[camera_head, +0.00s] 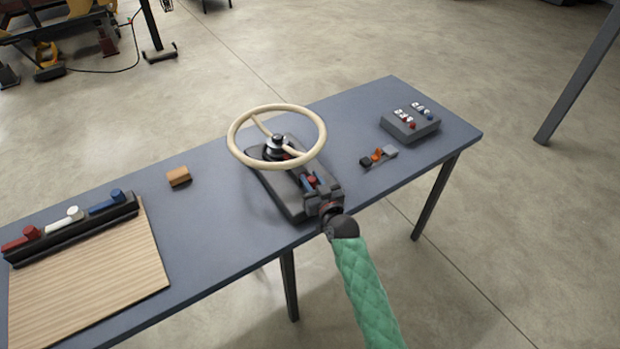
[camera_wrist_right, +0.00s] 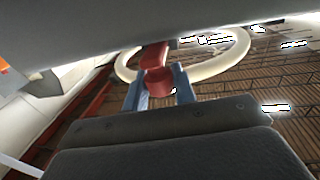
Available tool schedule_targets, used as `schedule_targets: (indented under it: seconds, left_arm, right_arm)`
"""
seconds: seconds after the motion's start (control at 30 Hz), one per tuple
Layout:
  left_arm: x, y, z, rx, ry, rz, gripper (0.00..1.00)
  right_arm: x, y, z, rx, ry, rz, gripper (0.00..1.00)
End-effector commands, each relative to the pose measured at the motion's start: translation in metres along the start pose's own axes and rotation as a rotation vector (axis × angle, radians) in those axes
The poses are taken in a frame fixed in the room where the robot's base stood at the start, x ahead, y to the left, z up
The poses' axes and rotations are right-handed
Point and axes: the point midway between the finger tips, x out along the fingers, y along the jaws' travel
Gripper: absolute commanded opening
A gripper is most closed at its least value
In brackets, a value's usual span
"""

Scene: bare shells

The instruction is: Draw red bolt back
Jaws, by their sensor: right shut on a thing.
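A red bolt (camera_head: 18,242) with a raised knob lies on a black rail (camera_head: 75,239) at the left end of the table, beside a white bolt (camera_head: 62,222) and a blue bolt (camera_head: 105,206). My right gripper (camera_head: 312,183) is far from that rail, low beside the steering wheel (camera_head: 236,121). Its blue fingers are shut on a small red part at the wheel's dark base (camera_head: 274,185). In the right wrist view the red part (camera_wrist_right: 159,82) sits between the fingers, with the wheel rim (camera_wrist_right: 222,66) behind. The right hand hides part of the base. My left gripper is out of view.
A wooden board (camera_head: 90,280) lies before the rail on the blue-grey table (camera_head: 220,215). A brown block (camera_head: 179,176) stands between board and wheel. Right of the wheel are a small orange-and-grey switch piece (camera_head: 378,155) and a dark button box (camera_head: 410,125).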

Motion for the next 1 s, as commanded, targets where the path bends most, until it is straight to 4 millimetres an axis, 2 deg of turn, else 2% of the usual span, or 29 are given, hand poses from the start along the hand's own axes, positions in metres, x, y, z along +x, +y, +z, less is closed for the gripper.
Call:
schedule_targets:
  seconds: [0.17,0.27,0.43,0.47,0.53,0.83,1.0]
  left_arm:
    - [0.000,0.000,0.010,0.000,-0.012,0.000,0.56]
    - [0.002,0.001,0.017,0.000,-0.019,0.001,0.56]
    - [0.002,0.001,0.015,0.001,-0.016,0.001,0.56]
    - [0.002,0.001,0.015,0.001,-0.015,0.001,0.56]
    - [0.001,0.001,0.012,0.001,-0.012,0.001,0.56]
    - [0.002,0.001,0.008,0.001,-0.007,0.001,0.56]
    - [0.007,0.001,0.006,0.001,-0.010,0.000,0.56]
  right_arm:
    - [-0.020,0.003,0.000,0.000,-0.001,-0.001,0.00]
    - [-0.021,0.003,0.000,0.001,0.000,-0.001,0.00]
    - [-0.021,0.003,0.001,0.001,-0.001,0.000,0.00]
    - [-0.021,0.003,0.001,0.001,-0.001,0.000,0.33]
    - [-0.021,0.003,0.001,0.001,-0.001,0.000,0.46]
    - [-0.022,0.003,0.001,0.000,-0.001,0.000,0.47]
    - [-0.035,0.003,0.004,-0.001,-0.002,0.000,0.47]
